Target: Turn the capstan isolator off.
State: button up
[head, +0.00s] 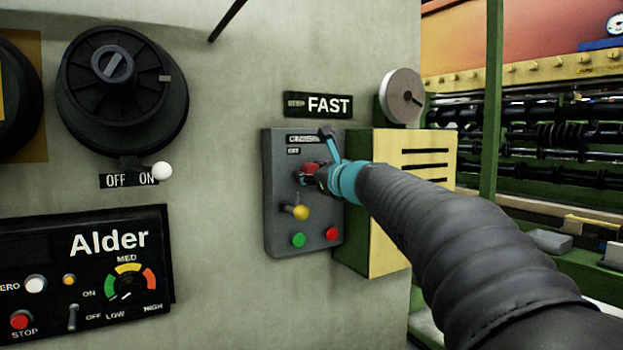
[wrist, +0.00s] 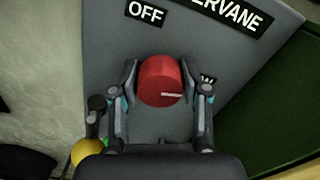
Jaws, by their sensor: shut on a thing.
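A red rotary knob (head: 309,168) sits on the upper part of a grey control box (head: 280,225) on the wall. In the wrist view the knob (wrist: 160,80) is between the two fingers of my gripper (wrist: 165,85), which is shut on it. A white mark on the knob points right. An OFF label (wrist: 147,13) is above left of the knob, and a small partly hidden label (wrist: 207,79) is at its right. The nameplate (wrist: 232,14) above ends in "ERVANE"; its start is cut off. In the head view my gripper (head: 316,174) partly hides the knob.
Below the knob are a yellow-tipped lever (head: 300,212), a green button (head: 298,240) and a red button (head: 332,233). A yellow slotted box (head: 405,170) juts out at the right. At left are a large black rotary switch (head: 120,100) and the Alder panel (head: 90,275).

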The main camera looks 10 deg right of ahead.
jog(key=n+b, duration=0.2)
jog(key=n, duration=0.1)
jog(key=shift+f+n+b, duration=0.2)
jog(key=shift+n+b, duration=0.1)
jog(key=shift+b, duration=0.05)
jog(key=n+b, duration=0.3)
jog(key=n, duration=0.1)
jog(key=shift+n, duration=0.3)
jog(key=n+b, duration=0.3)
jog(key=n, duration=0.1)
jog(key=shift+n+b, duration=1)
jog(key=shift+n, duration=0.7)
jog(key=shift+r, duration=0.1)
jog(key=o, duration=1.1)
jog(key=shift+o, duration=0.2)
